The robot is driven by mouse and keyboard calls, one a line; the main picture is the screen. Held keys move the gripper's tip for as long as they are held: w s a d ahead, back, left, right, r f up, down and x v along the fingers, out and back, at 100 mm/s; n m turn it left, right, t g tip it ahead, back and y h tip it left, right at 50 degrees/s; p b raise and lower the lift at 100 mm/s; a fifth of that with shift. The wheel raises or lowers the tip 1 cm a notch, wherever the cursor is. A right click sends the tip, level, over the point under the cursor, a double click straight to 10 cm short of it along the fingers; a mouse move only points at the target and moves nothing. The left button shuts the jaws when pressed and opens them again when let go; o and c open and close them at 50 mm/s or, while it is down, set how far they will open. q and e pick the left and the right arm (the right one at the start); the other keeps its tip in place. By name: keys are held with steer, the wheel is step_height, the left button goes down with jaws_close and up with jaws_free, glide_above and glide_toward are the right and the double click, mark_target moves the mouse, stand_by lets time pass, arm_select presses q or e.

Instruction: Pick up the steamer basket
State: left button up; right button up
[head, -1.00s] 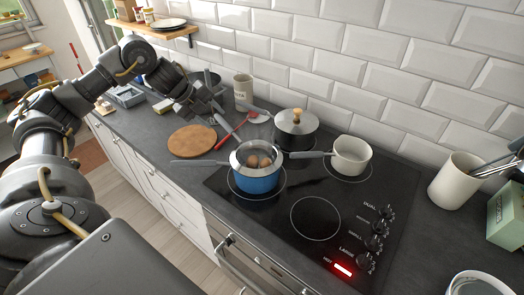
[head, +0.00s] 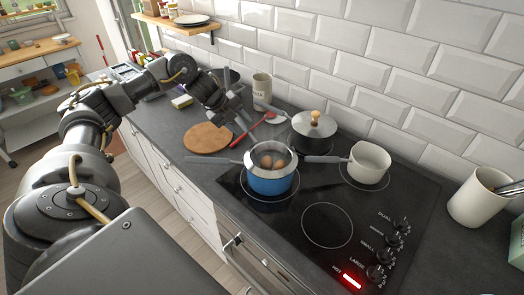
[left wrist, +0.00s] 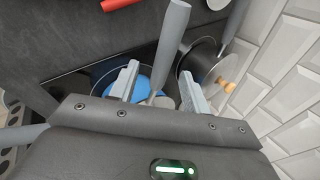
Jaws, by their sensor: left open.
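The steamer basket (head: 269,157) is a metal, open-topped insert with brown eggs in it. It sits in the blue pot (head: 271,181) on the hob. Grey handles reach out to the left and right of this pot; I cannot tell for certain which belongs to the basket. My left gripper (head: 240,116) is open and empty, above the worktop behind and left of the pot. In the left wrist view the blue pot (left wrist: 150,82) shows beyond the spread fingers, and a grey handle (left wrist: 172,35) appears between them, apparently not gripped. My right gripper is out of view.
A lidded dark pot (head: 314,133) and a cream saucepan (head: 368,160) stand on the hob (head: 395,205). A round wooden board (head: 208,138), a red utensil (head: 250,130) and a cream canister (head: 262,88) are nearby. The front right hob ring is clear.

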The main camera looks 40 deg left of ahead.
arm_select(q)
steer(key=p+x, duration=0.1)
steer(key=x, duration=0.3)
steer(key=shift+w+r, duration=0.1)
steer(key=shift+r, duration=0.05)
steer(key=shift+w+f+p, duration=0.15)
steer(key=shift+f+p, duration=0.15)
steer(key=shift+f, duration=0.1)
steer(key=c, duration=1)
steer(key=shift+r, duration=0.1)
jaws_close()
